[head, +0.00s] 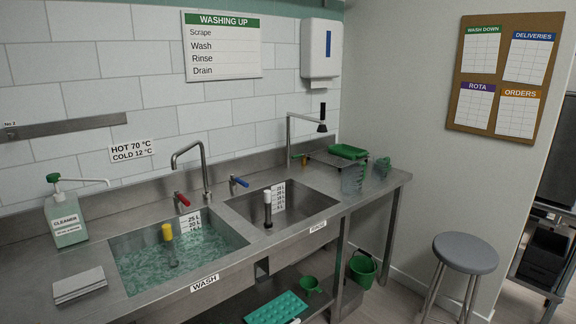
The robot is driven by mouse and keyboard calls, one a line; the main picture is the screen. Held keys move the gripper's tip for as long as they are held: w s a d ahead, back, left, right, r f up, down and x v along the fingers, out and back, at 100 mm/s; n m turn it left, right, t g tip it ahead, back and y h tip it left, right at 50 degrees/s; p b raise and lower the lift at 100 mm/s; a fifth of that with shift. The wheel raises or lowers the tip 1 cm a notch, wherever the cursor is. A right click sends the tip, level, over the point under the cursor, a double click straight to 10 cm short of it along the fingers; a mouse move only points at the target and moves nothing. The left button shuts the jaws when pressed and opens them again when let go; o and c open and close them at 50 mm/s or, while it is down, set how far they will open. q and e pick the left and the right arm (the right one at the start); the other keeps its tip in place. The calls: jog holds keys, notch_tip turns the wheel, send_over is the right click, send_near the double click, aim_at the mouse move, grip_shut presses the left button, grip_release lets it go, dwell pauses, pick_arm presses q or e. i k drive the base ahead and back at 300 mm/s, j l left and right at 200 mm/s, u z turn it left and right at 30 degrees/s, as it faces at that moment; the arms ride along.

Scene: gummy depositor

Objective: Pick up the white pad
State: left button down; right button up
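A pale grey-white, flat rectangular pad (79,284) lies on the steel counter (30,260) at the lower left, left of the wash basin. It looks like a low block or stack with a thin dark line along its side. It is the only thing in view that looks like the white pad. Nothing touches it from above. Neither of my grippers shows in the head view.
A cleaner pump bottle (66,220) stands behind the pad. The water-filled wash basin (180,254) is to its right, then the rinse basin (285,208). A clear jug (354,178) stands at the counter's right end. A stool (466,254) stands at right.

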aim_at(78, 284)
jog(key=u, duration=1.35)
